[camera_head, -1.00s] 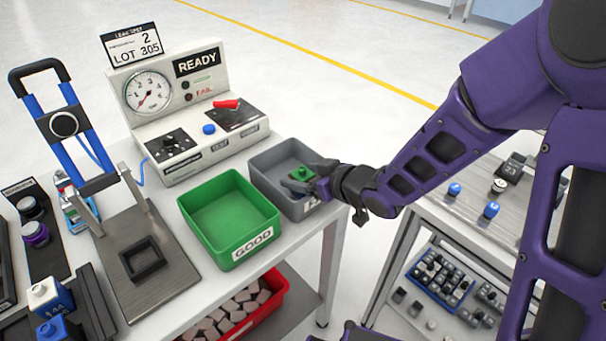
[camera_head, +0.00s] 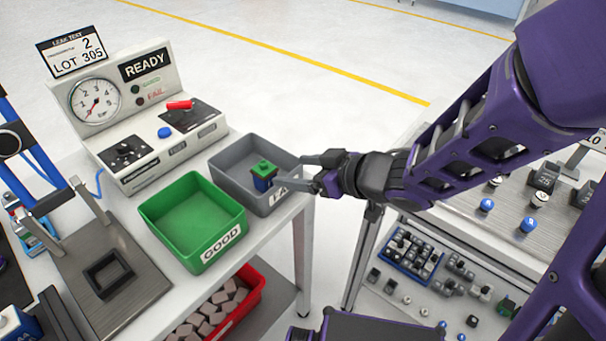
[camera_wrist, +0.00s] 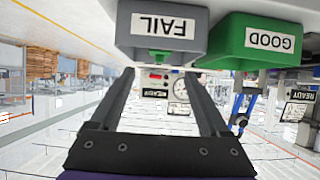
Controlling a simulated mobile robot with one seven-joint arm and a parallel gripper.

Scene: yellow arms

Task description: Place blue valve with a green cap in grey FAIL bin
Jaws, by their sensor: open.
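The blue valve with a green cap (camera_head: 263,180) stands upright inside the grey FAIL bin (camera_head: 226,179), near its front wall. Its green cap (camera_wrist: 158,52) shows just past the bin's rim in the wrist view, which is upside down. The FAIL bin (camera_wrist: 135,48) also shows there with its label. My gripper (camera_head: 293,172) is open and empty, at the bin's front right side and apart from the valve. Its two fingers (camera_wrist: 160,76) stand wide apart with nothing between them in the wrist view.
The green GOOD bin (camera_head: 183,243) stands left of the FAIL bin and looks empty. The gauge tester (camera_head: 150,120) is behind them. A red crate of blocks (camera_head: 254,300) is on the shelf below. A second table (camera_head: 462,222) with small parts stands at right.

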